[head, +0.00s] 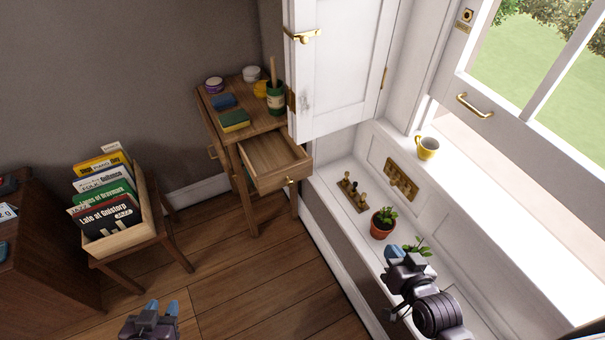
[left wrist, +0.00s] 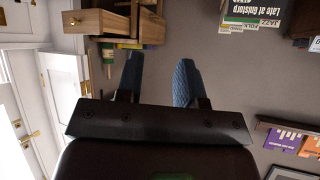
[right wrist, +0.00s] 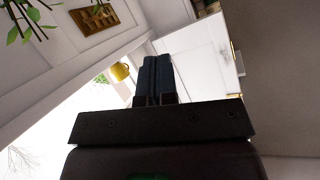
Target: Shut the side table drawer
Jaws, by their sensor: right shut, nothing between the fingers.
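The wooden side table (head: 222,114) stands against the wall near the corner. Its drawer (head: 273,163) is pulled out, looks empty, and has a small brass knob (head: 291,181) on its front. The drawer also shows upside down in the left wrist view (left wrist: 97,22). My left gripper (head: 162,308) is at the bottom of the head view, well short of the table. Its blue fingers are apart and empty in the left wrist view (left wrist: 160,80). My right gripper (head: 394,254) is over the window bench beside a plant, with its fingers together and nothing between them in the right wrist view (right wrist: 154,78).
A white cabinet door (head: 340,75) stands open beside the table. On the tabletop are a green jar (head: 275,98), a sponge (head: 234,121) and tubs. A record crate (head: 120,235) stands left. The bench holds a potted plant (head: 383,222); a yellow mug (head: 426,148) sits higher. Floor between is clear.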

